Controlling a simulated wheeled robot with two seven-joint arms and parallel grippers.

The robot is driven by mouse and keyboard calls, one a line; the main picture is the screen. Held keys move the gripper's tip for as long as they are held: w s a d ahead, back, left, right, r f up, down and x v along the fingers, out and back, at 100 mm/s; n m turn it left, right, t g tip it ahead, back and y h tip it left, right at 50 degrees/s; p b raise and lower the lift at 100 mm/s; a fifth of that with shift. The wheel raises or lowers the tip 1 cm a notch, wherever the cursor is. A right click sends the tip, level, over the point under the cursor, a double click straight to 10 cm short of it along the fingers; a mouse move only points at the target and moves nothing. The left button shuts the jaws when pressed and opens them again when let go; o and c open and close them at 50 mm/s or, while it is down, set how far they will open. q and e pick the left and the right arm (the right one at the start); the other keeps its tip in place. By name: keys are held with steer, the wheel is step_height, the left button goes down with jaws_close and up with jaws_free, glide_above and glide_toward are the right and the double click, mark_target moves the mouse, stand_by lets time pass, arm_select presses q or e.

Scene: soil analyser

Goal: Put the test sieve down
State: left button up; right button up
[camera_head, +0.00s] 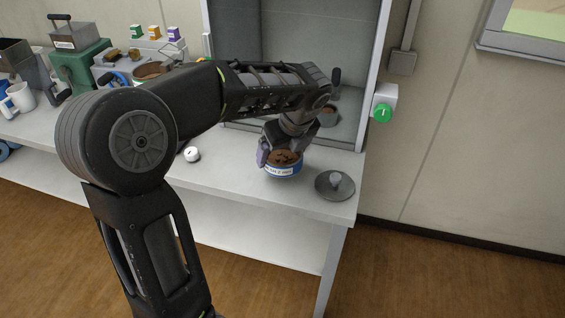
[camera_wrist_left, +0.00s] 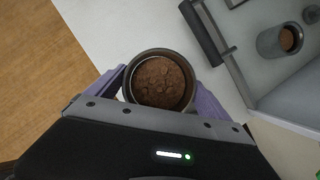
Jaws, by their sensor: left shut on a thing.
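My right gripper does not show.
A grey lid with a knob (camera_head: 335,185) lies right of the sieve, near the table's edge. A grey cabinet (camera_head: 300,50) stands behind, with a cup of soil (camera_wrist_left: 289,39) inside. A green button (camera_head: 383,113) is on its right side. A small white knob-like object (camera_head: 192,155) lies to the left.

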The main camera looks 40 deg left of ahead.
mark_target(283, 162)
arm_select(q)
steer(key=shift+f, duration=1.8)
steer(key=shift+f, duration=0.15)
steer(key=o, duration=1.6)
steer(key=shift+d+r, duration=0.15)
steer(key=shift+r, duration=0.5)
steer(key=v, duration=1.1)
steer(key=shift+d, duration=0.1)
